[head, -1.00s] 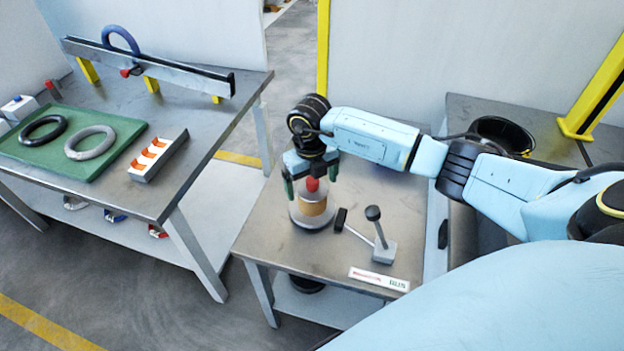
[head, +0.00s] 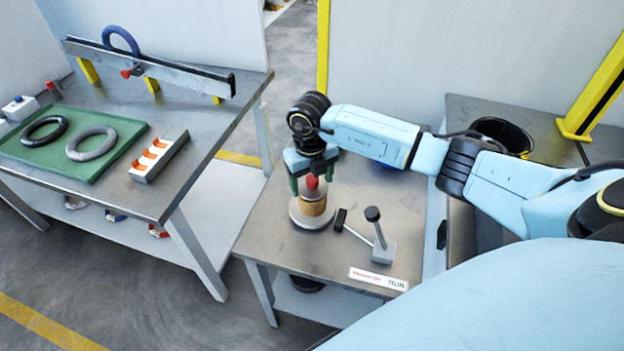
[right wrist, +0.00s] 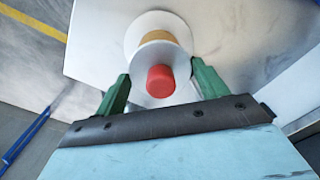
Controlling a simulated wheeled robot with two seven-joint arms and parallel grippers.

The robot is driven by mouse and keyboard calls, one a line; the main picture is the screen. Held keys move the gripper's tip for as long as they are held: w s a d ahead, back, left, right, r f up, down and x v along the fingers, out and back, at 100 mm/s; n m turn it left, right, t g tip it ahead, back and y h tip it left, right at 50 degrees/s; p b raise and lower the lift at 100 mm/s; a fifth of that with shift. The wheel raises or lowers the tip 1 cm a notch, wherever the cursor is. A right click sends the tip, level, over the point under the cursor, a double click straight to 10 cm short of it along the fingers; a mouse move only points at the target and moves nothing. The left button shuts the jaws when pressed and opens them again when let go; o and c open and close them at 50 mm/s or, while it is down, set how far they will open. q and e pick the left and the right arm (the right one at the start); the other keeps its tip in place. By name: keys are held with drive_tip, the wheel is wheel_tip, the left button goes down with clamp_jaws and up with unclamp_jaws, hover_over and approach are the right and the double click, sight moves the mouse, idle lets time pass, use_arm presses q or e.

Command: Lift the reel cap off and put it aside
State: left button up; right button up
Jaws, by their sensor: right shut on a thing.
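The reel cap (right wrist: 158,53), a pale disc with a red knob, sits between my right gripper's two green fingers in the right wrist view. The knob (head: 312,182) also shows in the head view. My right gripper (head: 309,184) points down and is shut on the reel cap, with a finger on either side of it. Below is the reel with its tan core (head: 312,208) and wide pale base flange (head: 308,224) on the small table. Whether a gap separates cap and core is hard to tell. My left gripper is out of view.
A grey stand (head: 383,252) with a black-topped lever is right of the reel. A label plate (head: 378,278) lies at the small table's front. Bare tabletop (head: 262,229) lies left of the reel. Another table at left holds a green mat (head: 85,172) with rings and an orange-slotted block (head: 158,158).

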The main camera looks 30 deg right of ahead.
sight(312, 177)
drive_tip(key=shift+r+p, duration=1.35)
drive_tip(key=shift+r, duration=0.45)
drive_tip(key=shift+d+f, duration=0.1)
drive_tip(key=s+d+f+m+b, duration=0.1)
drive_tip(key=s+d+m, duration=0.35)
drive_tip(key=d, duration=0.45)
drive_tip(key=s+d+f+m+b, duration=0.15)
drive_tip(key=s+d+m, duration=0.35)
drive_tip(key=d, duration=0.5)
drive_tip(key=shift+n, duration=0.25)
drive_tip(key=f, duration=0.6)
drive_tip(key=shift+s, duration=0.25)
drive_tip(key=shift+f+b, duration=0.35)
drive_tip(key=shift+f, duration=1.45)
